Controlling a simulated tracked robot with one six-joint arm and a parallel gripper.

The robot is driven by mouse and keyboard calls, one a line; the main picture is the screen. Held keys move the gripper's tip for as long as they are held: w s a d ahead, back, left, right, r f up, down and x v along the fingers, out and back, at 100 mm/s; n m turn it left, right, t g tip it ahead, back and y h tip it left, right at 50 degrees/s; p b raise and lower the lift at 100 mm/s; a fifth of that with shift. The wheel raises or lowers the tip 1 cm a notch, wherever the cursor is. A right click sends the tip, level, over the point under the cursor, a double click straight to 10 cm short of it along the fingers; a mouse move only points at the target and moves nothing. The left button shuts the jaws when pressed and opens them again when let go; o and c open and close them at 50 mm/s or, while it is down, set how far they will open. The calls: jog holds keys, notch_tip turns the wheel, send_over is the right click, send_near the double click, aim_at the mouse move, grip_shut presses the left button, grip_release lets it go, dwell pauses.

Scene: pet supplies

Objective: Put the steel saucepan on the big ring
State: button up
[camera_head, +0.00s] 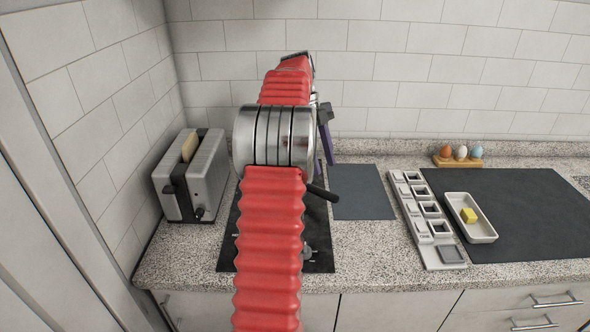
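The black hob (226,245) lies on the counter, mostly behind my red arm. A black handle (323,194) sticks out to the right from behind my arm, above the hob's right edge. It looks like the saucepan's handle; the pan's body is hidden. The big ring is hidden or cannot be made out. Purple and dark parts that look like my gripper (322,148) show just right of my arm's steel joint, above and behind the handle. Its fingertips are mostly hidden, so I cannot tell whether it is open or holds anything.
A toaster (207,175) with bread stands left of the hob. A grey mat (362,193) lies bare to its right. Farther right are a strip of square frames (438,255), a white dish (482,230) with a yellow block, a dark mat (535,205) and an egg stand (458,162).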

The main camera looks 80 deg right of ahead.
jog(key=shift+w, duration=0.15)
jog(key=w+a+r+n+t+h, duration=0.1)
jog(key=w+a+r+n, duration=0.3)
jog(key=w, duration=0.5)
jog(key=w+a+r+n+h, duration=0.1)
jog(key=w+a+n+h, duration=0.1)
jog(key=w+a+n, duration=0.6)
jog(key=w+a+r+n+t+h, duration=0.1)
jog(key=w+a+r+n+t, duration=0.1)
jog(key=w+a+n, duration=0.75)
jog(key=w+a+f+n+t, duration=0.15)
jog(key=a+n, duration=0.25)
jog(key=a, duration=0.7)
jog(key=w+a+r+n+t, duration=0.1)
jog(key=w+a+n+t, duration=0.2)
jog(key=a, duration=0.8)
jog(key=s+a+f+n+t, duration=0.1)
jog(key=s+a+f+n, duration=0.1)
jog(key=a+n, duration=0.5)
jog(key=s+a+f+n+t+y, duration=0.1)
jog(key=s+a+f+n, duration=0.2)
jog(key=a+n, duration=0.4)
jog(key=a+f, duration=0.1)
jog(key=a, duration=0.2)
jog(key=shift+f+y, duration=0.15)
jog(key=shift+y, duration=0.15)
jog(key=shift+s, duration=0.1)
